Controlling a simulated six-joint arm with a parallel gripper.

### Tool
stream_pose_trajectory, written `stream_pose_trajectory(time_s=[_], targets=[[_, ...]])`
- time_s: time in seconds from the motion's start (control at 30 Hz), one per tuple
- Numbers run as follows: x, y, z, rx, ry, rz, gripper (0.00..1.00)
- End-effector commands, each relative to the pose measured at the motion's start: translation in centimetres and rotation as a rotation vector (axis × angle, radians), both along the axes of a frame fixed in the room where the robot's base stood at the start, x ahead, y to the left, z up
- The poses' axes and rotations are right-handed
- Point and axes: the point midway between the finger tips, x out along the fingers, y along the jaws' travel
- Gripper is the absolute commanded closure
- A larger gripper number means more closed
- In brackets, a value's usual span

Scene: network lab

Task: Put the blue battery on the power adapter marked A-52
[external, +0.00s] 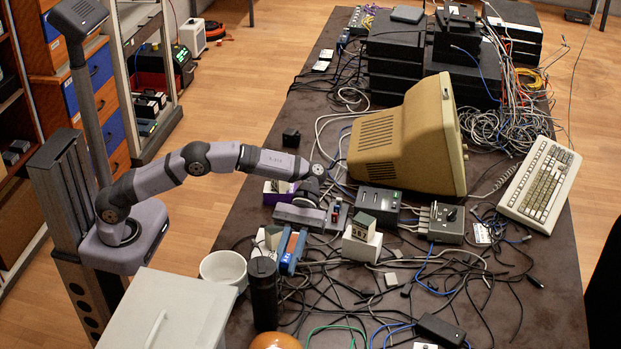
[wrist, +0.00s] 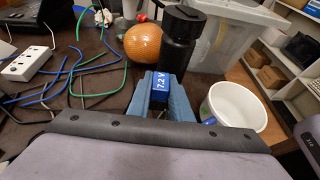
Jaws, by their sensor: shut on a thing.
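The blue battery (wrist: 160,82), marked 7.2 V, is between the two blue fingers of my gripper (wrist: 161,96) in the wrist view. In the external view my gripper (external: 292,250) is low over the near left part of the table, shut on the battery, which is mostly hidden there. A white block (external: 362,247) with a dark, marked piece on top stands to the right of my gripper. Another white block (external: 268,241) is partly hidden just left of the fingers. I cannot read A-52 on anything, so I cannot tell which thing is that adapter.
A black bottle (external: 263,292), white pot (external: 223,268) and orange ball (external: 276,341) stand in front of my gripper. Loose cables cover much of the table; a beige monitor (external: 407,140) stands behind.

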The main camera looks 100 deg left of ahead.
Motion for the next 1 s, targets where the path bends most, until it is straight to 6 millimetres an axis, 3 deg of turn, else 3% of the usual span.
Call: stream_pose_trajectory(time_s=[0.17, 0.37, 0.57, 0.87, 1.0], targets=[[0.2, 1.8, 0.4, 0.0, 0.0, 0.035, 1.0], [0.5, 7.5, 2.0, 0.0, -0.003, 0.143, 1.0], [-0.4, 16.3, 5.1, 0.002, -0.003, 0.31, 1.0], [-5.2, 29.1, 10.4, 0.001, -0.004, 0.618, 1.0], [-6.7, 35.2, 13.1, 0.001, -0.004, 0.84, 1.0]])
